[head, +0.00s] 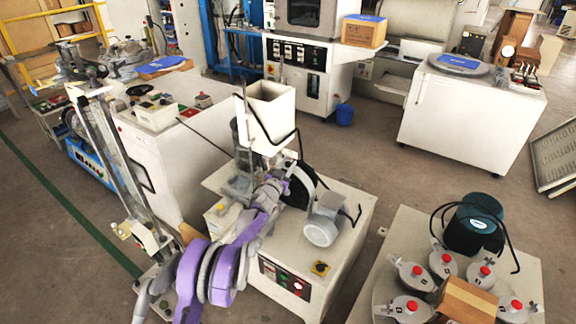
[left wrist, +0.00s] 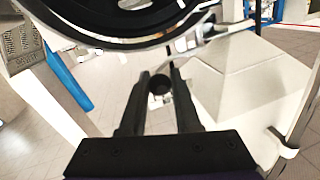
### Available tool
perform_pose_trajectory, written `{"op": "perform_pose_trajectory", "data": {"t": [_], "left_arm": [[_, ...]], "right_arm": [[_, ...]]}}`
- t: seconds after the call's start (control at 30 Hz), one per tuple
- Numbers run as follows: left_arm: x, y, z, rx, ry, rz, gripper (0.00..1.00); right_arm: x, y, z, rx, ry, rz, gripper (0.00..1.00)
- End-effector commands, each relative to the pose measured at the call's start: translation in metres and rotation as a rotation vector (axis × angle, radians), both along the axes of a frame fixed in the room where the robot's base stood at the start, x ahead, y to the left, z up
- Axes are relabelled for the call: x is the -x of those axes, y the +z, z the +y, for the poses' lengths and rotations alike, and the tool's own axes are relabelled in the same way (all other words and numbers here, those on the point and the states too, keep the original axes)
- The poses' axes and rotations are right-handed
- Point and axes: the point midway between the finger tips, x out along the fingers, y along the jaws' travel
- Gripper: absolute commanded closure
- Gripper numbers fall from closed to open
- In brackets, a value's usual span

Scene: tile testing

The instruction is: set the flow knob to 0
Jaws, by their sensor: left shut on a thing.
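A small dark round knob (left wrist: 159,84) sits between the fingers of my left gripper (left wrist: 160,78) in the left wrist view. The fingers are shut on it from both sides. In the head view my purple left arm reaches up to the machine with the white hopper (head: 268,108). There the left gripper (head: 288,176) is beside the dark wheel (head: 299,190), and the knob cannot be made out. No scale or pointer is readable, so the knob's setting cannot be told. My right gripper is not in view.
The hopper machine stands on a white cabinet (head: 340,262) with a grey motor (head: 322,230). A large dark ring (left wrist: 110,25) is close above the fingers in the left wrist view. A table with several red-knobbed pots (head: 443,262) is at right. Floor between is clear.

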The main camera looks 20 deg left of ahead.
Motion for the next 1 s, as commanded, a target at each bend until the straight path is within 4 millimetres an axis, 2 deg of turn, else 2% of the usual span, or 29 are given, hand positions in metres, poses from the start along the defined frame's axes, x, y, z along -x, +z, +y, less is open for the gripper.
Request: {"op": "perform_pose_trajectory", "data": {"t": [0.27,0.5,0.53,0.67,0.7,1.0], "left_arm": [[-0.004,-0.002,0.028,-0.001,0.002,0.001,1.0],[-0.004,0.001,0.03,0.001,0.003,0.0,1.0],[-0.004,0.001,0.03,0.001,0.004,0.0,0.65],[-0.004,0.001,0.03,0.0,0.003,0.0,0.42],[-0.004,0.0,0.029,0.0,0.002,0.001,0.39],[0.001,0.001,0.028,0.0,0.001,0.0,0.39]], "right_arm": [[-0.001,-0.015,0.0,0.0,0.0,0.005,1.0],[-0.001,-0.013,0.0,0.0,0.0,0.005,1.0],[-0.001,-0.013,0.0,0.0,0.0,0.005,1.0],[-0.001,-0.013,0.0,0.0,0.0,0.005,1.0],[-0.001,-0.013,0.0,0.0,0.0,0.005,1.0],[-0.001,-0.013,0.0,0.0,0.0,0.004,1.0]]}}
